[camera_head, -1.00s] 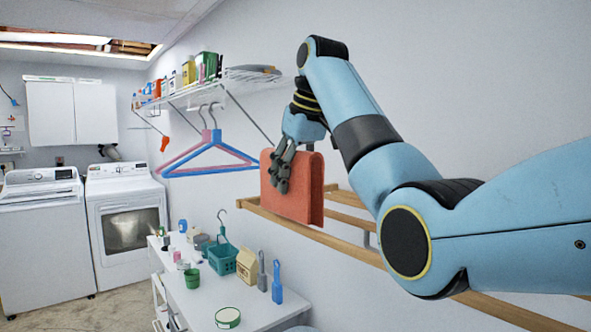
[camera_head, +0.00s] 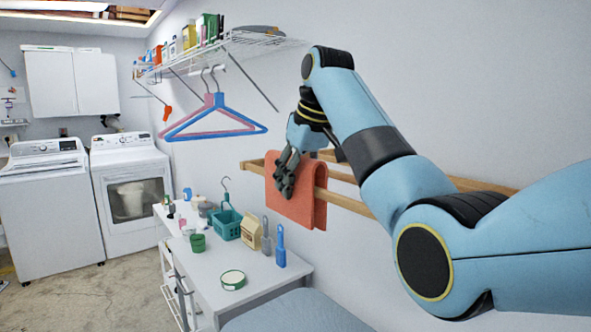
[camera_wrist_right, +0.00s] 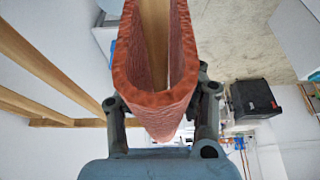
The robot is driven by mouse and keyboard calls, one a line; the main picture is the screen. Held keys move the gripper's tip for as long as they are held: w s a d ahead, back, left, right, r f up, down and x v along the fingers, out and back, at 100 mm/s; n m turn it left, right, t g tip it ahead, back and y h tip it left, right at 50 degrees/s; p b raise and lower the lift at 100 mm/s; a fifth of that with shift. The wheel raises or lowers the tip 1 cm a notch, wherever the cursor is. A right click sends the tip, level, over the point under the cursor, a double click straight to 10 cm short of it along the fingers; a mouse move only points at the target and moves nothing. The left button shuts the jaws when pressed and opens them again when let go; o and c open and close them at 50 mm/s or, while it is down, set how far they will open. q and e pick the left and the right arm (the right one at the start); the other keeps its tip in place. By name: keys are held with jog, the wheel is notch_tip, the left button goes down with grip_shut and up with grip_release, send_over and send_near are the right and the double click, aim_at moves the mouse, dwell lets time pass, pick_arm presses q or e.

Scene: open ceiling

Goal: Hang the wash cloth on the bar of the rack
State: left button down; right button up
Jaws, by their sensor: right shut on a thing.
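The orange-red wash cloth (camera_head: 309,208) hangs folded over the front wooden bar of the rack (camera_head: 350,204), with the bar passing through its fold. In the right wrist view the cloth (camera_wrist_right: 150,92) makes a U around the wooden bar (camera_wrist_right: 153,35). My right gripper (camera_head: 285,184) is shut on the cloth near its upper left part, in front of the bar. In the right wrist view its fingers (camera_wrist_right: 160,112) stand on both sides of the cloth. The far layer of the cloth is partly hidden. My left gripper is not in view.
The rack's other bars run behind the front bar along the wall. Pink and blue hangers (camera_head: 215,118) hang from a wire shelf (camera_head: 215,55) at left. Below, a white table (camera_head: 225,272) carries a teal basket (camera_head: 227,225), brushes and several small items. Two white machines stand far left.

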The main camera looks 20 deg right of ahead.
aim_at(296, 198)
jog(key=shift+f+b, duration=0.3)
jog(key=shift+f, duration=1.65)
jog(key=o, duration=1.2)
jog(key=shift+o, duration=0.2)
jog(key=shift+r, duration=0.15)
